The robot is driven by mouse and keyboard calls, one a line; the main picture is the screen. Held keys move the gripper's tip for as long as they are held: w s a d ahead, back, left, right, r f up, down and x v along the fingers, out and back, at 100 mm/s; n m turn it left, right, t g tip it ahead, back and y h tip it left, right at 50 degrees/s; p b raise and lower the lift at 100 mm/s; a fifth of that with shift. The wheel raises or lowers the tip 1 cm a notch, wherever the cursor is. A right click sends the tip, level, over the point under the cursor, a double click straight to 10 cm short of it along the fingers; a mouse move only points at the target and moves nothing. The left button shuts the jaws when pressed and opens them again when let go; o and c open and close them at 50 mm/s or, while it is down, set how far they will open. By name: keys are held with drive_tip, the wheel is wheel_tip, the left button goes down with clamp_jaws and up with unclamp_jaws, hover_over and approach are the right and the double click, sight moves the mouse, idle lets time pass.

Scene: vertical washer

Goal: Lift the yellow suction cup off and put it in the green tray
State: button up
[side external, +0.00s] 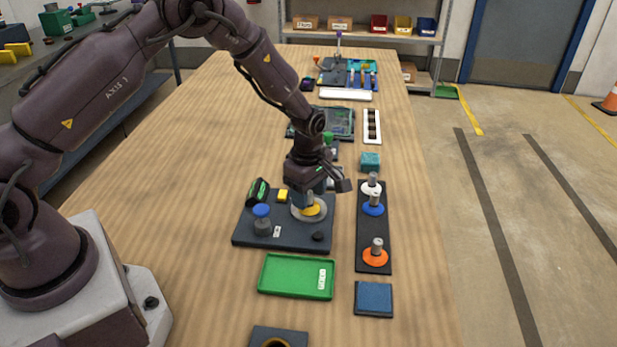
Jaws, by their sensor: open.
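The yellow suction cup (309,210) is on the dark base plate (270,241), directly below my gripper (312,192). Only its yellow lower rim shows; my gripper hides its upper part. My gripper points down with its jaws open around or just above the cup; I cannot tell whether they touch it. The green tray (276,292) lies flat on the table in front of the base plate. Its floor is bare apart from a white label at its right side.
A black rack (373,235) with white, blue and orange suction cups stands at the right. A blue-capped grey part (262,219) and a small yellow block (282,195) are on the base plate. A blue pad (373,299) lies right of the tray. The left tabletop is clear.

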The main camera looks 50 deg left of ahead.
drive_tip(key=shift+f, duration=0.2)
clamp_jaws()
drive_tip(key=shift+r, duration=0.15)
drive_tip(key=shift+r, duration=1.85)
